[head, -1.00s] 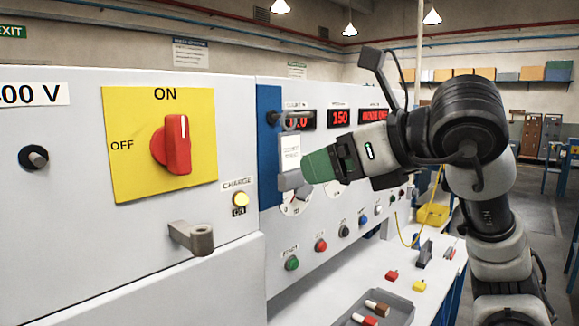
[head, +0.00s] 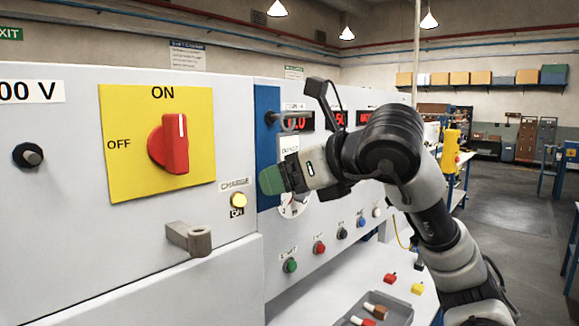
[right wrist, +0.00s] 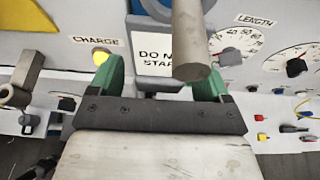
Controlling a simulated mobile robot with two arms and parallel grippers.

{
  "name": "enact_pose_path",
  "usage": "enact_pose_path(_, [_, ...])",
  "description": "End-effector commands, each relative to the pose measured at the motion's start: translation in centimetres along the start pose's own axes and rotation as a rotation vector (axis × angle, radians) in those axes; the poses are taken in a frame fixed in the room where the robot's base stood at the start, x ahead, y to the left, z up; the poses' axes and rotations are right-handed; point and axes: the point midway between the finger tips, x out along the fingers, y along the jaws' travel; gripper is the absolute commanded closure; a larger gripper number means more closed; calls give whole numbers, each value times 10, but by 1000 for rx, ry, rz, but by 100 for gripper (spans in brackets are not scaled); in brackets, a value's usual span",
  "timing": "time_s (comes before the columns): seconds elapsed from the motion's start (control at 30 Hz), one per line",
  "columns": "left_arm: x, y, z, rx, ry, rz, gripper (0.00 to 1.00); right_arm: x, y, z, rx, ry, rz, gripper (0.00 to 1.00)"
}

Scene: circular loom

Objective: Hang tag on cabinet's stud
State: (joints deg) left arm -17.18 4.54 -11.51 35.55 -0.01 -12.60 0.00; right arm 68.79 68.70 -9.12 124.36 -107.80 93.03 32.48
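The white tag (head: 290,147) with "DO NOT START" lettering is at the blue strip of the cabinet, just below a grey stud (head: 296,121). In the right wrist view the tag (right wrist: 158,58) shows behind the stud's round end (right wrist: 190,72), which covers part of its text. The tag's top is hidden, so I cannot tell how it meets the stud. A grey block (right wrist: 160,84) is at the tag's lower edge. My right gripper (right wrist: 160,90) is open, its green fingers on either side of this block with small gaps. It also shows in the head view (head: 272,180). My left gripper is out of view.
A red rotary switch (head: 170,143) on a yellow plate and a protruding grey bracket (head: 190,238) are left of the tag. Another stud (head: 30,155) is at far left. Buttons and dials line the panel. A grey tray (head: 385,308) lies on the bench below.

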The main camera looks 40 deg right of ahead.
Motion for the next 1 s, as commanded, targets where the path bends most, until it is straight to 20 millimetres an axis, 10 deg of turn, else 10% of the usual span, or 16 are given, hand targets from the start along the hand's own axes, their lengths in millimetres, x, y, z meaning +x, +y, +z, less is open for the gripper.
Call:
enact_pose_path(0.37, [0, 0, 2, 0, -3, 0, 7, 0, 0, 0, 0, 0, 0, 78])
enact_pose_path(1.0, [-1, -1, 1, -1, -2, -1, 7, -13, 0, 0, -1, 0, 0, 78])
